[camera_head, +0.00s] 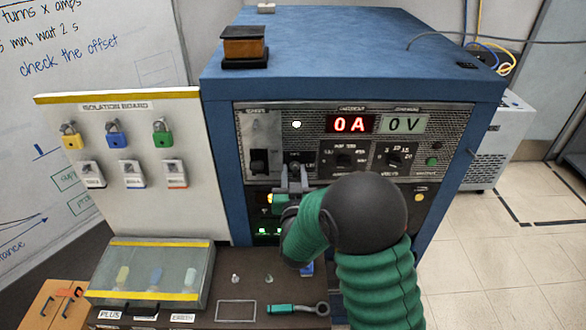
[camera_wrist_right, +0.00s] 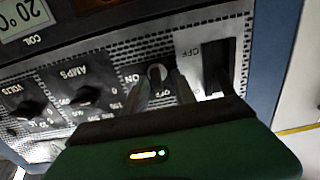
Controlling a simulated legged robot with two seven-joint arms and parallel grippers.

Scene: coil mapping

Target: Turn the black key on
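The power supply's front panel (camera_head: 320,120) faces me in the head view, on a blue cabinet. My right gripper (camera_head: 294,178) points at the panel's lower left. In the right wrist view its two fingers (camera_wrist_right: 162,92) stand apart, on either side of a small round key switch (camera_wrist_right: 157,74) marked ON and OFF. A gap shows between the fingers, and I cannot tell whether either one touches the key. The key is mostly hidden in the head view. My left gripper is not in view.
A black switch (camera_head: 259,161) sits left of the key, and two knobs (camera_head: 345,160) (camera_head: 394,160) sit right of it. The isolation board (camera_head: 105,105) with padlocks stands left. A clear-lidded box (camera_head: 150,268) and a ring-ended tool (camera_head: 296,309) lie on the front ledge.

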